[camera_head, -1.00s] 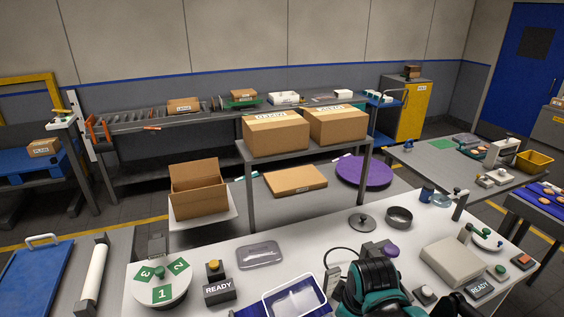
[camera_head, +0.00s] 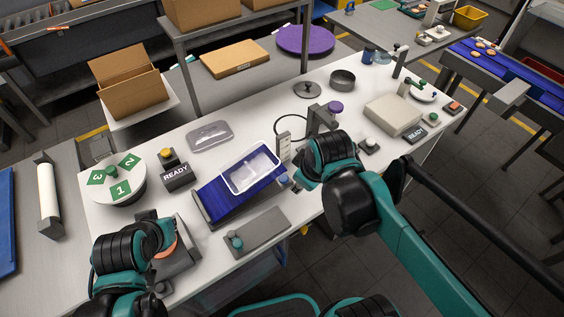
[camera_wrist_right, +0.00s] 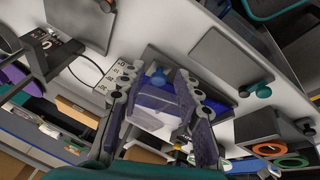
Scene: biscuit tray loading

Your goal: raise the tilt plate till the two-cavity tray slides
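The blue tilt plate (camera_head: 226,203) lies on the white table; its exact slope is hard to judge. The white two-cavity tray (camera_head: 250,169) rests on the upper part of the plate. A blue knob (camera_head: 284,181) sits at the plate's right end. My right gripper (camera_head: 297,185) is at that knob. In the right wrist view its fingers (camera_wrist_right: 160,82) are apart, with the knob (camera_wrist_right: 158,77) between or just beyond the tips and the tray (camera_wrist_right: 152,122) behind. Contact is unclear. My left gripper (camera_head: 166,262) is near an orange ring at lower left; its fingers are hidden.
A grey plate with a green knob (camera_head: 235,240) lies in front. A READY box (camera_head: 175,176), a numbered turntable (camera_head: 119,181) and a clear lid (camera_head: 210,137) stand left and behind. A slotted upright (camera_head: 283,148) and a purple-knobbed device (camera_head: 326,115) stand close to my right gripper.

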